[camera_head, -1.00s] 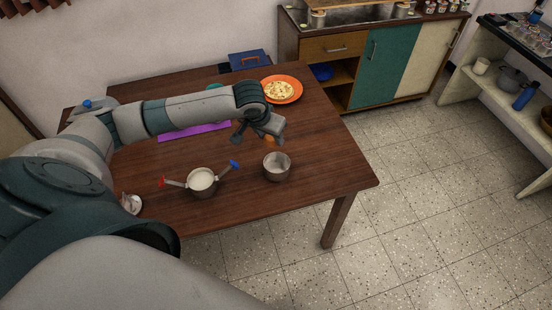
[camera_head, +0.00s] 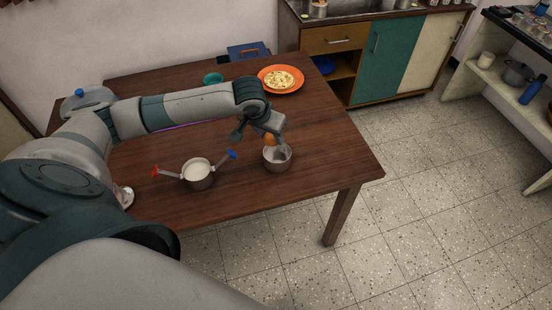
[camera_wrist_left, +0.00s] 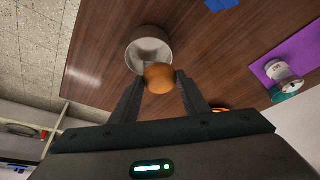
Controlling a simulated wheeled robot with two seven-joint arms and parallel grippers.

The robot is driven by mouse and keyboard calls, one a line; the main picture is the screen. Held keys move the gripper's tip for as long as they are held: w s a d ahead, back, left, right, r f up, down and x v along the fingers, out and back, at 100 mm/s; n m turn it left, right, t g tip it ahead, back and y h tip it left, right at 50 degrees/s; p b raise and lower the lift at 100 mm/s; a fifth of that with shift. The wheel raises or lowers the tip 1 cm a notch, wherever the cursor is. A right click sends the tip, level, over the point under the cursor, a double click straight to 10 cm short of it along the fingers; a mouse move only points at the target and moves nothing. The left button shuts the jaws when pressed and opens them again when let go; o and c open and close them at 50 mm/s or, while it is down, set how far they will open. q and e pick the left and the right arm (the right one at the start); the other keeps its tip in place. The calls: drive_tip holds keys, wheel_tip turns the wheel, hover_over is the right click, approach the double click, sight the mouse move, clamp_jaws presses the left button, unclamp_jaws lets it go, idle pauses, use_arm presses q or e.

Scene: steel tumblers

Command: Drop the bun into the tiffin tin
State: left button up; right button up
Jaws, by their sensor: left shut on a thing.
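The bun (camera_head: 269,140) is small, round and orange-brown. In the left wrist view the bun (camera_wrist_left: 159,77) sits between the two dark fingertips (camera_wrist_left: 159,80). The tiffin tin (camera_head: 278,159) is an open grey steel cup standing upright on the table. It also shows in the left wrist view (camera_wrist_left: 148,47), just beyond the bun, which overlaps its rim there. I cannot tell whether they touch. My right gripper is out of view.
A steel pot (camera_head: 198,177) of white content, with red and blue handles, stands left of the tin on the wooden table (camera_head: 260,200). An orange plate (camera_head: 298,86) with food is at the back. A teal cup (camera_head: 213,78) stands near it.

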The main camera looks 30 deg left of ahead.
use_arm(q)
drive_tip(key=o, duration=1)
drive_tip(key=shift+c, duration=0.2)
drive_tip(key=shift+o, duration=0.7)
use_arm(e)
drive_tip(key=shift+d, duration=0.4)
use_arm(q)
drive_tip(key=shift+r, duration=0.1)
drive_tip(key=b+v, duration=0.2)
drive_tip(key=v, duration=1.5)
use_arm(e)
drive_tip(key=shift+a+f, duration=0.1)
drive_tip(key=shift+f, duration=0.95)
use_arm(q)
drive_tip(key=shift+s, duration=0.1)
